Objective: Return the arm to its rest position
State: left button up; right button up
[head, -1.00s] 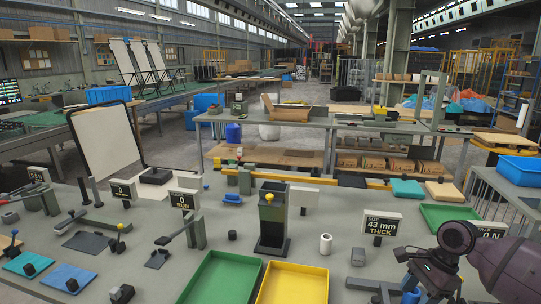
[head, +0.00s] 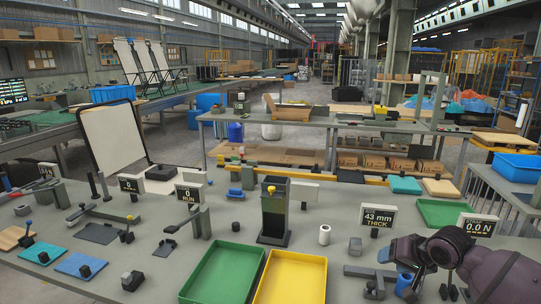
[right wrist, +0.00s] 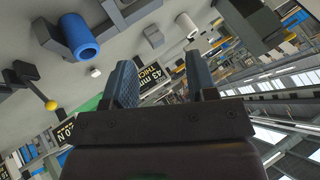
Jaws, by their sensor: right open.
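My right arm comes in at the lower right of the head view, with a dark purple-grey wrist above the bench. My left gripper is not in view.
A 43 mm THICK sign (head: 377,220) and a 0.0 N sign (head: 478,228) stand behind the wrist. A grey fixture (head: 372,277) lies left of the blue cylinder. Green (head: 222,274) and yellow (head: 290,280) trays sit front centre. Another green tray (head: 442,212) lies farther back.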

jog(key=s+a+f+n+t, duration=0.5)
jog(key=s+f+n+t, duration=0.1)
jog(key=s+f+n, duration=0.15)
jog(key=s+d+f+m+h, duration=0.1)
jog(key=s+f+h, duration=0.1)
jog(key=s+f, duration=0.4)
jog(key=s+d+f+m+g+h, duration=0.1)
jog(key=s+f, duration=0.6)
jog(key=s, duration=1)
jog(key=shift+m+g+h, duration=0.3)
jog(key=shift+m+h, duration=0.2)
jog(key=shift+m, duration=0.15)
